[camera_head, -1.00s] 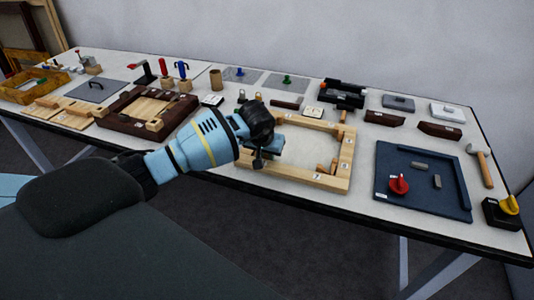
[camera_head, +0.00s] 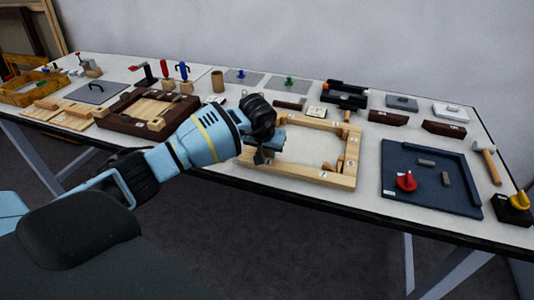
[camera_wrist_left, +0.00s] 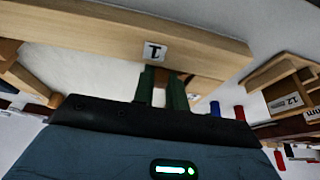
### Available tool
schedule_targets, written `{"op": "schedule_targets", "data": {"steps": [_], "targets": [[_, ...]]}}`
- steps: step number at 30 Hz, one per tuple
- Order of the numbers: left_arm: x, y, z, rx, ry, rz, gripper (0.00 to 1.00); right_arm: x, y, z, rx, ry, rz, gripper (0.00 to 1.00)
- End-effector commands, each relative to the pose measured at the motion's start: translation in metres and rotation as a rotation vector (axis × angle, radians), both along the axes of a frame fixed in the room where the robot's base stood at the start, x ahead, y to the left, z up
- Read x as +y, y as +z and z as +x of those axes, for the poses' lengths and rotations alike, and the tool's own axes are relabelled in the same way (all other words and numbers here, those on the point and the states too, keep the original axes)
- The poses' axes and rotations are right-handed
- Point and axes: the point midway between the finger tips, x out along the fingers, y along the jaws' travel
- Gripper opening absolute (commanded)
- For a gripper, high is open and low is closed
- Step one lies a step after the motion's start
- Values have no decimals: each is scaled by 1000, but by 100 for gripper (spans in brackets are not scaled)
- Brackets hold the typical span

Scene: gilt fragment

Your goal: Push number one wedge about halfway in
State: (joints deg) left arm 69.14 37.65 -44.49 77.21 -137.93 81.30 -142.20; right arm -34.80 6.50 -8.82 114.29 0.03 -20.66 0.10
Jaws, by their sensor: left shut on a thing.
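The light wooden frame (camera_head: 290,173), with numbered labels along its bars, lies on the table at the centre of the head view. My left gripper (camera_head: 262,156) is at the frame's left end. In the left wrist view, its green fingers (camera_wrist_left: 163,88) are shut on a small brown wooden piece, the number one wedge (camera_wrist_left: 160,94). The fingers point at the frame bar (camera_wrist_left: 100,30) bearing the label 1 (camera_wrist_left: 155,50). Most of the wedge is hidden between the fingers, so its depth in the frame cannot be told. My right gripper is not in view.
A blue tray (camera_head: 400,200) with a red knob (camera_head: 406,181) lies right of the frame. A hammer (camera_head: 486,162) and a yellow-knobbed block (camera_head: 514,208) are near the right edge. A dark brown frame (camera_head: 140,125) lies to the left. Several tools stand behind.

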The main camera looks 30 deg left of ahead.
Motion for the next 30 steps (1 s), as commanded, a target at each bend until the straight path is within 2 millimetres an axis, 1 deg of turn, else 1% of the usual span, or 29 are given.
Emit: {"op": "schedule_targets", "data": {"steps": [4,5,9,17,20,23,30], "targets": [[-1,-1,-1,6,-1,-2,0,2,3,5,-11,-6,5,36],[-1,-1,-1,6,-1,-2,18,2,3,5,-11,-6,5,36],[-1,-1,-1,5,-1,-2,36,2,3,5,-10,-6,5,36],[-1,0,-1,2,-1,-2,36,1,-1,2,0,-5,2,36],[-1,5,-2,1,0,-1,36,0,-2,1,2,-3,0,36],[-2,17,-6,-2,-2,-1,36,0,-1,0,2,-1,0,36],[-5,52,-21,-1,-1,0,36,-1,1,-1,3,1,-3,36]]}}
